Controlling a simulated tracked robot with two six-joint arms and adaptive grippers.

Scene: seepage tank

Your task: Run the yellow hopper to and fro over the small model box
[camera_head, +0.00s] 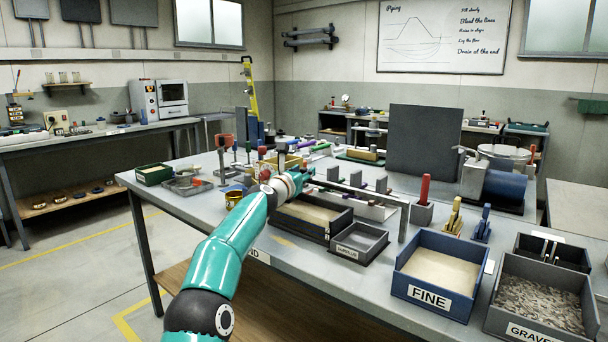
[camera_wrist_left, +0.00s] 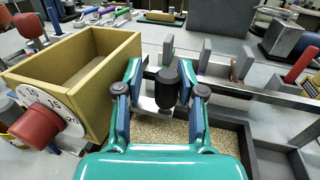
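The yellow hopper (camera_wrist_left: 70,68) is large at the left of the left wrist view, open at the top, with a numbered dial and a red knob on its near end. In the head view the hopper (camera_head: 286,162) is partly hidden behind my left gripper (camera_head: 294,177). The small model box (camera_head: 305,218) holds pale sand and lies below; it also shows in the left wrist view (camera_wrist_left: 243,135). My left gripper's fingers (camera_wrist_left: 152,62) are apart, beside the hopper, with a dark upright knob (camera_wrist_left: 169,87) between them. Whether they grip it is unclear. My right gripper is out of view.
A metal rail (camera_head: 370,193) with upright grey blocks runs behind the box. A grey tray labelled SURPLUS (camera_head: 361,258) stands to its right. A blue FINE bin (camera_head: 433,286) and a dark GRAVEL bin (camera_head: 541,325) stand at the front right. Small tools crowd the table's left.

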